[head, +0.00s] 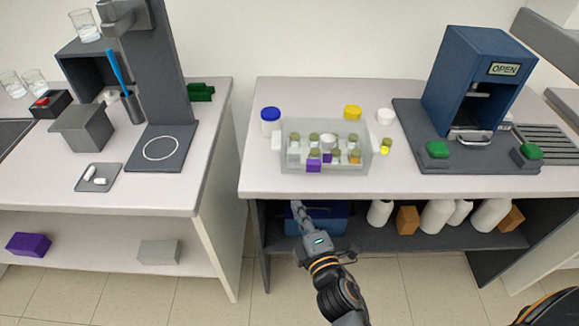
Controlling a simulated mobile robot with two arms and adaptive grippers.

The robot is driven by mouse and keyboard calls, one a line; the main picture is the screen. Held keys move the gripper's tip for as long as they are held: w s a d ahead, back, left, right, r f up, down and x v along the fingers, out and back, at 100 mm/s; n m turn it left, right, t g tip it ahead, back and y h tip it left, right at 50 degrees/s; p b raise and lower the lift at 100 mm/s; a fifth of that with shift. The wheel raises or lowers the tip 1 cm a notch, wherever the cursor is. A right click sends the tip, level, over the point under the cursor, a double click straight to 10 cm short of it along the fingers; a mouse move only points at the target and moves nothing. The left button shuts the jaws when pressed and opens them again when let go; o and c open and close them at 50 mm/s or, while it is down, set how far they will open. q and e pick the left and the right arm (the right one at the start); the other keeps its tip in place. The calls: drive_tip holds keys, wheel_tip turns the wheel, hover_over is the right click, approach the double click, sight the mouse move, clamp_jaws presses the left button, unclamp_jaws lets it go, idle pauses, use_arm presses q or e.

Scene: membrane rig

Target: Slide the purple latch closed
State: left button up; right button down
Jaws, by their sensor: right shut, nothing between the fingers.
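A clear box (292,164) stands on the right-hand bench, holding several small capped vials. A purple block (313,166) on its front lower wall looks like the latch; I cannot tell whether it is open or closed. A second purple patch (327,158) shows just behind it. My right gripper (296,205) is shut and empty, below the front edge of the bench top and in front of the under-shelf. It is apart from the purple block, lower and slightly left of it in the picture. My left gripper is out of view.
The bench front edge (400,194) lies between my right gripper and the box. A blue case (325,218) and white bottles (437,217) stand on the shelf below. A blue-lidded jar (270,121) and a blue machine (472,85) flank the box. Bench top in front is clear.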

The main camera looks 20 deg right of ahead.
sight(297, 161)
drive_tip(key=shift+t, duration=0.3)
drive_tip(key=w+r, duration=0.1)
drive_tip(key=w, duration=0.2)
drive_tip(key=w+p, duration=0.1)
drive_tip(key=w, duration=0.2)
drive_tip(key=w+r+p, duration=0.1)
drive_tip(key=w, duration=0.2)
drive_tip(key=shift+w+r, duration=0.3)
drive_tip(key=shift+r, duration=0.05)
drive_tip(key=d+p, duration=0.2)
drive_tip(key=d, duration=0.1)
drive_tip(key=shift+s, duration=0.2)
drive_tip(key=shift+s+d, duration=0.25)
drive_tip(key=shift+d, duration=0.2)
drive_tip(key=shift+f, duration=0.15)
drive_tip(key=shift+w, duration=0.1)
